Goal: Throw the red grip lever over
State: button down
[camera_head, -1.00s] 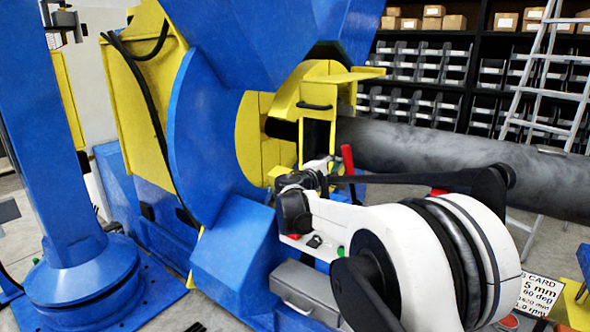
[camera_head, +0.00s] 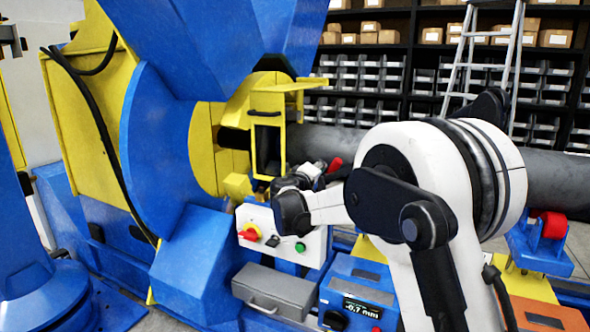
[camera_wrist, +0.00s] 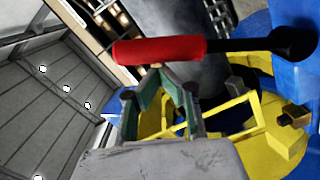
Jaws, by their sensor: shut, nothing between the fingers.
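The red grip lever (camera_head: 335,165) shows as a short red piece beside the yellow clamp housing in the head view, partly hidden by my arm. In the wrist view its red grip (camera_wrist: 160,50) lies almost level across the top, on a black rod that runs right to a dark pivot. My gripper (camera_wrist: 176,82) is shut and empty, its fingertips just below the red grip in that view. I cannot tell whether they touch it. In the head view my gripper (camera_head: 314,170) is small, close to the lever's left side.
A control box (camera_head: 285,235) with a red-yellow knob and green button sits below my wrist. A grey drawer case (camera_head: 273,290) and a blue display unit (camera_head: 358,295) stand in front. A large grey pipe (camera_head: 545,180) runs right behind my arm. The blue positioner fills the left.

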jog(key=shift+s+d+f, duration=0.15)
jog(key=shift+d+f, duration=0.1)
jog(key=shift+d, duration=0.2)
jog(key=shift+d, duration=0.1)
jog(key=s+a+r+p, duration=0.1)
jog(key=s+a+r, duration=0.1)
jog(key=s+a, duration=0.6)
jog(key=shift+s+a+r, duration=0.15)
jog(key=shift+s+r, duration=0.05)
jog(key=shift+s, duration=0.15)
dwell(0.5)
